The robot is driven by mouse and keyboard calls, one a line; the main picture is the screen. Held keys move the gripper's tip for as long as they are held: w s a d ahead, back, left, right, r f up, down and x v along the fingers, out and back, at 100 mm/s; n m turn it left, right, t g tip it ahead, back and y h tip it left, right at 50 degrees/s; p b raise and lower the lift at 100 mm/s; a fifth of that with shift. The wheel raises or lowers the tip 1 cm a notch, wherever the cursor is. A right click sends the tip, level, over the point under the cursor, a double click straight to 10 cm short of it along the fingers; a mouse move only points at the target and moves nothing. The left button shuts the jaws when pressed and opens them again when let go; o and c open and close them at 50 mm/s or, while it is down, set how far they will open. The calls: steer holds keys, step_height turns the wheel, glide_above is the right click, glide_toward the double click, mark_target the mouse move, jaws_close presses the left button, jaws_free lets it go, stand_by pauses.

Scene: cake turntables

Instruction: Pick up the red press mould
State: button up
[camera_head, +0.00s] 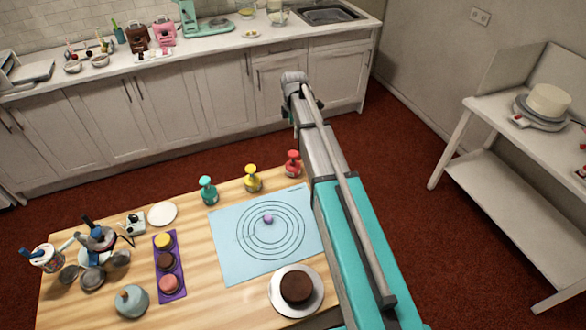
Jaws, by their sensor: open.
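The red press mould (292,163) stands upright near the far right edge of the wooden table (120,220). It has a rounded knob on top and a wider base. It is just left of my arm, which reaches from the bottom right over the table toward the counter. My gripper's fingers cannot be made out; the far end of the arm lies beyond the table, and nothing is seen touching the mould.
A yellow press mould (252,179) and a teal one (208,190) stand left of the red one. A blue mat (228,262) with a small purple ball (268,219) lies in front. A plate (278,306) holds a brown cake (297,287).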

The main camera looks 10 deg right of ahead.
mark_target(293, 153)
steer(key=shift+f+b, duration=3.65)
steer(key=shift+f, duration=0.3)
steer(key=shift+w+a+f+b, duration=0.1)
steer(key=shift+w+f+b, duration=0.05)
steer(key=shift+f+b, duration=1.15)
steer(key=shift+w+f+b, duration=0.1)
steer(key=shift+f+b, duration=1.2)
jaws_close()
